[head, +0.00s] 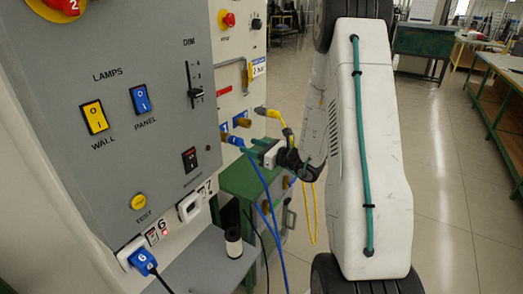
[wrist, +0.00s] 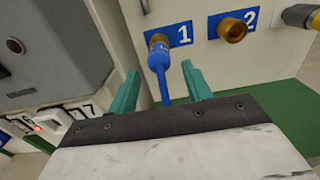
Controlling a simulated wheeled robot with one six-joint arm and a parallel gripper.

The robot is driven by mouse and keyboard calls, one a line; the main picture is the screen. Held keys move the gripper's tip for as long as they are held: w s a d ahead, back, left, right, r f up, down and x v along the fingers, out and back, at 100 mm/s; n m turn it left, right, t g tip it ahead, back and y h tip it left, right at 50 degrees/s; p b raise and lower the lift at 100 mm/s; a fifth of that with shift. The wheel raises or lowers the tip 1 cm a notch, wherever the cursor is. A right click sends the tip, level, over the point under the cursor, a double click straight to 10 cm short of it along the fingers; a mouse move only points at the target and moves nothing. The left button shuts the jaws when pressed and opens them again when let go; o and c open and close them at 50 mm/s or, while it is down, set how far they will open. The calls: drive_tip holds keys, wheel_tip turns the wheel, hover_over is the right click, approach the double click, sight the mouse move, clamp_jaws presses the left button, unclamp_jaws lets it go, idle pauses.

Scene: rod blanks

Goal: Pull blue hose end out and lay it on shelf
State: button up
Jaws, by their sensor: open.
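The blue hose end (head: 235,140) sits in a port on the panel in the head view, its blue hose (head: 272,225) hanging down. In the wrist view the blue hose end (wrist: 159,52) is in the brass port beside the label "1". My gripper (wrist: 160,88) is open, with one green finger on each side of the hose just below the hose end. In the head view my gripper (head: 258,148) is close to the hose end. Whether the fingers touch it, I cannot tell. A grey shelf (head: 200,262) is at the lower left of the head view.
Port 2 (wrist: 233,30) is empty. A blue plug (head: 142,261) with a dark cable is at lower left. A green cabinet (head: 240,182) stands below.

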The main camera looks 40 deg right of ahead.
sight(242, 143)
drive_tip(key=shift+x, duration=3.25)
drive_tip(key=c, duration=1)
drive_tip(key=shift+c, duration=0.2)
drive_tip(key=shift+s, duration=0.3)
drive_tip(key=shift+s+d, duration=0.2)
drive_tip(key=shift+s, duration=0.15)
drive_tip(key=shift+v, duration=1.85)
drive_tip(key=shift+v, duration=3)
